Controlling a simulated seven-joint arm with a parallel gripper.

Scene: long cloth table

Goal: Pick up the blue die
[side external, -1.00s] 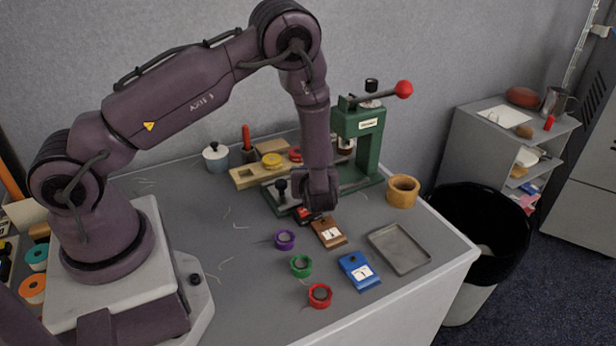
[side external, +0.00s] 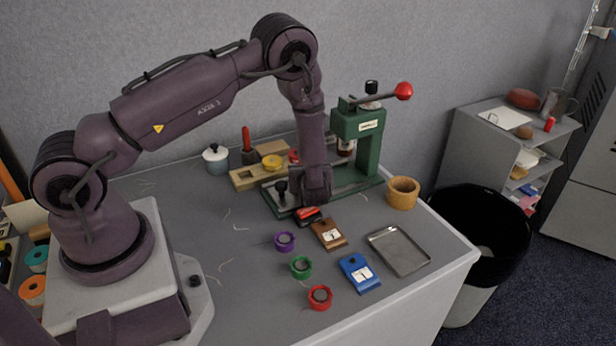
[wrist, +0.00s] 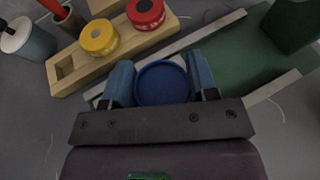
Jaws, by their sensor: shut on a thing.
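The blue die (wrist: 162,84) is a round blue disc with a raised rim, seen from above in the wrist view. My gripper (wrist: 161,78) is shut on it, with one blue-grey finger against each side. In the side external view my gripper (side external: 312,198) hangs fingers-down in front of the green press, and the die is hidden there. I cannot tell whether the die is clear of the surface below.
A green press (side external: 358,140) with a red-knobbed lever stands just behind. A wooden rack (side external: 258,174) holds yellow and red dies. A red-and-black object (side external: 308,216), a brown block (side external: 328,233), a blue block (side external: 360,273), coloured rings (side external: 301,266) and a metal tray (side external: 399,251) lie in front.

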